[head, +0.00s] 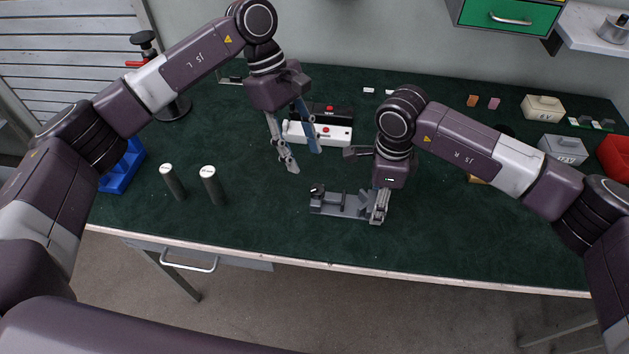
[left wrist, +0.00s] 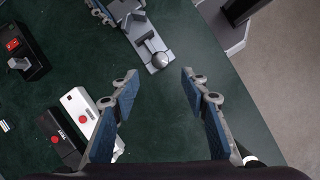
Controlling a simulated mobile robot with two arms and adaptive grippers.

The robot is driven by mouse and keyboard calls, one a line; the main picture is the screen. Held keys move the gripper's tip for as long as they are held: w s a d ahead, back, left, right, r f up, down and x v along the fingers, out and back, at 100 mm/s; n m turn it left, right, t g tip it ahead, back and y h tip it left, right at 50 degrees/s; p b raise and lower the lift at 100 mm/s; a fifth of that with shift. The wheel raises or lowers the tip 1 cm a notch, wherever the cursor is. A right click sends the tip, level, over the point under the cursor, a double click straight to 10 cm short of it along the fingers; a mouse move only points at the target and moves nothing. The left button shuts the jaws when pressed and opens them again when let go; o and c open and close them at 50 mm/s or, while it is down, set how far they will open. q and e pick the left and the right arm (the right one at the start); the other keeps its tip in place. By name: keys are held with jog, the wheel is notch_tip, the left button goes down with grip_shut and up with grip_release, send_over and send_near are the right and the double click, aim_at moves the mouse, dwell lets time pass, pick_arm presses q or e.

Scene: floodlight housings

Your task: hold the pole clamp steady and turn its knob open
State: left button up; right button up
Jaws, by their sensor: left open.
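The grey pole clamp (head: 345,204) lies on the green table near the front edge, with a small dark knob (head: 317,189) at its left end. The clamp also shows at the top of the left wrist view (left wrist: 149,41), with a rounded silver knob-like part (left wrist: 159,60) at its near end. My left gripper (head: 301,160) is open and empty, above the table, up and left of the clamp; its two blue-padded fingers frame bare table in the wrist view (left wrist: 160,75). My right gripper (head: 379,205) is at the clamp's right end; its grip is partly hidden.
A white box (head: 335,136) and a black box (head: 330,108) with red buttons stand behind the left gripper. Two dark upright cylinders (head: 211,188) stand to the left. A blue bin (head: 122,168) is at the far left. Table between cylinders and clamp is clear.

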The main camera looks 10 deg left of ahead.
aim_at(316, 188)
pick_arm(q)
jog(key=x, duration=0.9)
jog(key=shift+a, duration=0.1)
grip_shut()
